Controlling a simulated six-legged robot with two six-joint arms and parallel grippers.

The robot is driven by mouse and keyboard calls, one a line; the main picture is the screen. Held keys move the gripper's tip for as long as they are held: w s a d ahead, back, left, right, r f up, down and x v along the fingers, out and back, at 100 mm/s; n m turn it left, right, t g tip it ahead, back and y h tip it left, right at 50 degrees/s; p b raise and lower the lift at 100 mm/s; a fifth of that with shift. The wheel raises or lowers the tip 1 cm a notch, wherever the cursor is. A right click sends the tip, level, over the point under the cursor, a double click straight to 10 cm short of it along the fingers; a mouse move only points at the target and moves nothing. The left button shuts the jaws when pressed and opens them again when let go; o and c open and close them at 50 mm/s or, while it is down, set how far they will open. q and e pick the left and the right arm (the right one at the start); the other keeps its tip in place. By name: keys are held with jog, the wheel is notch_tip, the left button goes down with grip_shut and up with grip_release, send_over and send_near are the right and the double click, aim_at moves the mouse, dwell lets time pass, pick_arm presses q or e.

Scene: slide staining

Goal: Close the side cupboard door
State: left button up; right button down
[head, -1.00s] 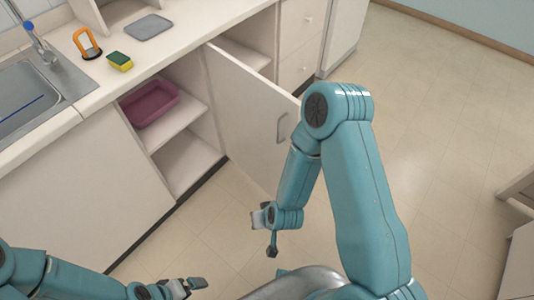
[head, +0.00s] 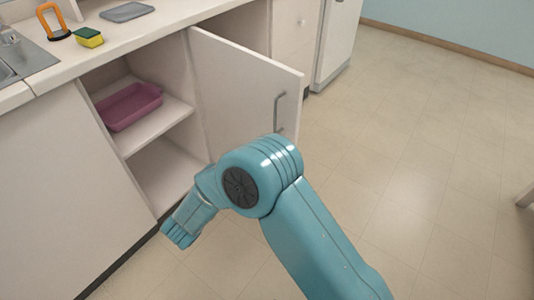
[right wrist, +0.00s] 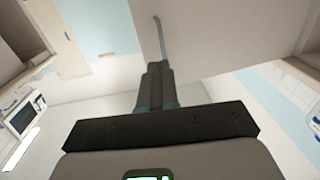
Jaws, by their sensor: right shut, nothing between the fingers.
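The side cupboard door (head: 235,90) is a pale panel standing open, swung out from the counter front. Its grey bar handle (head: 279,110) is near the free edge. In the right wrist view the door (right wrist: 235,35) fills the upper right, and its handle (right wrist: 162,38) lies beyond my fingertips. My right gripper (right wrist: 156,72) is shut and empty, pointing towards the handle; I cannot tell whether it touches the door. In the head view my right arm covers the door's lower part, and its fingers cannot be made out. My left gripper is out of view.
The open cupboard has a shelf (head: 160,125) with a purple tub (head: 130,106) on it. A sponge (head: 89,37), an orange-handled item (head: 53,22) and a grey board (head: 127,11) are on the counter.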

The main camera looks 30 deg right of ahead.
jog(key=b+x, duration=0.2)
jog(key=x, duration=1.1)
jog(key=shift+w+d+b, duration=0.15)
jog(key=shift+b, duration=0.25)
jog(key=shift+r, duration=0.1)
